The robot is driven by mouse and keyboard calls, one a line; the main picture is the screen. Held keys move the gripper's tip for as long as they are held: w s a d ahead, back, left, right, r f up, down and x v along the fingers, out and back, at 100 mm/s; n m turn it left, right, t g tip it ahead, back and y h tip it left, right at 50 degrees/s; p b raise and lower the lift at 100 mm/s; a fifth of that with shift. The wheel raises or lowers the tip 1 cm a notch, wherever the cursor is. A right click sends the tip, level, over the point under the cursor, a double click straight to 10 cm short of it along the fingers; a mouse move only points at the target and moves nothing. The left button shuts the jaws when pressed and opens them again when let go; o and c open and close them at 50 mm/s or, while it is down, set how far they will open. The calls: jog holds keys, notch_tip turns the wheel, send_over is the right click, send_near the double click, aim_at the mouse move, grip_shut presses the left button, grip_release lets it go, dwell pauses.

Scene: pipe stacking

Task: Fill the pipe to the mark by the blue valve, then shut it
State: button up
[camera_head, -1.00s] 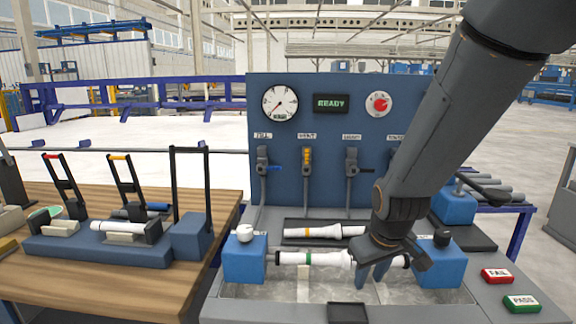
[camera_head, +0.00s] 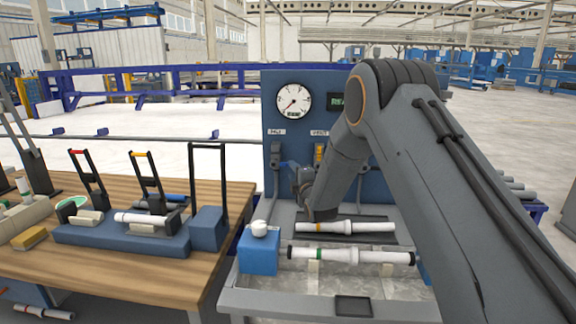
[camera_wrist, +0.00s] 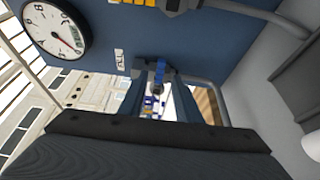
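The blue valve (camera_head: 277,160) is under the FILL label on the blue panel (camera_head: 300,78); it also shows in the wrist view (camera_wrist: 157,74). My gripper (camera_wrist: 157,100) has its fingers apart, with the valve seen in the gap between them; I cannot tell whether they touch it. In the head view my gripper is partly hidden behind my arm, just right of the valve. A white pipe with a green band (camera_head: 345,256) lies level over the wet tray, its left end at a blue clamp block (camera_head: 258,250). The gauge (camera_head: 293,99) needle points low left.
A second white pipe with an orange band (camera_head: 345,227) lies on a dark pad behind. The yellow valve (camera_head: 319,153) is close right of the blue one. The wooden table (camera_head: 150,265) with a blue fixture (camera_head: 125,235) stands left. My arm hides the right side of the panel.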

aim_at(282, 164)
jog(key=shift+p+x, duration=0.7)
jog(key=shift+x, duration=2.9)
grip_shut()
